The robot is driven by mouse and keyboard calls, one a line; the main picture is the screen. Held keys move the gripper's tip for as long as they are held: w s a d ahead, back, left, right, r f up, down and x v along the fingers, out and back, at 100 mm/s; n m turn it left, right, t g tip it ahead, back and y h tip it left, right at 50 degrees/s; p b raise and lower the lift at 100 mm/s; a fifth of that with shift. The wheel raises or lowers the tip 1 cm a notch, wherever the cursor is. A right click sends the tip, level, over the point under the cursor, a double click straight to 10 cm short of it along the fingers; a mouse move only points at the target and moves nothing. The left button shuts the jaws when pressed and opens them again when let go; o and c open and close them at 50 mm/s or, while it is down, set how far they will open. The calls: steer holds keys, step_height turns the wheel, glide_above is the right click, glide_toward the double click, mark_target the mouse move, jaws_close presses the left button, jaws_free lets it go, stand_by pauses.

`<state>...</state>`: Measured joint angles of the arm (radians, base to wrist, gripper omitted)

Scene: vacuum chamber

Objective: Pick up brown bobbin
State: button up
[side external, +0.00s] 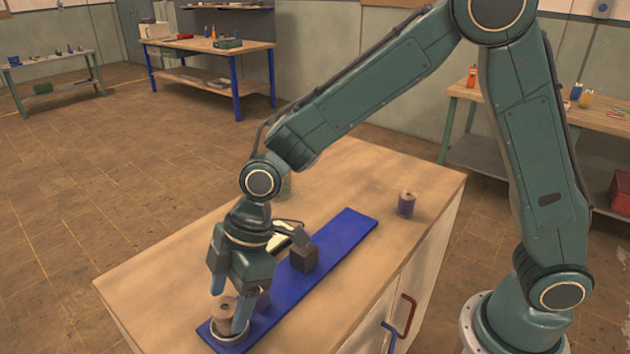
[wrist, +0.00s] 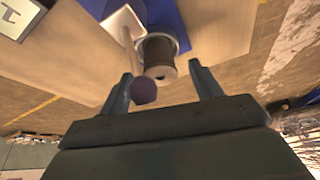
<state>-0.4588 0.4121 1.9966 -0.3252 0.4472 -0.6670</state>
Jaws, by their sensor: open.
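The brown bobbin (side external: 221,309) has pale wooden ends and stands in a round metal dish (side external: 228,338) at the near end of the blue strip (side external: 350,232). In the wrist view its brown winding (wrist: 158,51) shows just ahead of the fingers, roughly between them. My gripper (side external: 229,306) points down over the bobbin with its fingers apart. One finger partly hides the bobbin in the side view. In the wrist view my gripper (wrist: 162,74) is open, and I cannot tell whether a finger touches the bobbin.
A pale piece with a rod and dark rounded end (wrist: 143,91) lies close to the left finger in the wrist view. A dark brown block (side external: 304,259) stands on the strip. The bench's left side is clear.

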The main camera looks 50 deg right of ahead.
mark_target(230, 304)
steer(key=shift+a+f, duration=0.1)
steer(key=shift+f, duration=0.15)
stand_by(0.3)
steer(key=c, duration=1.1)
steer(key=shift+r, duration=0.15)
steer(key=shift+c, duration=0.2)
step_height(230, 304, up, 20)
stand_by(0.3)
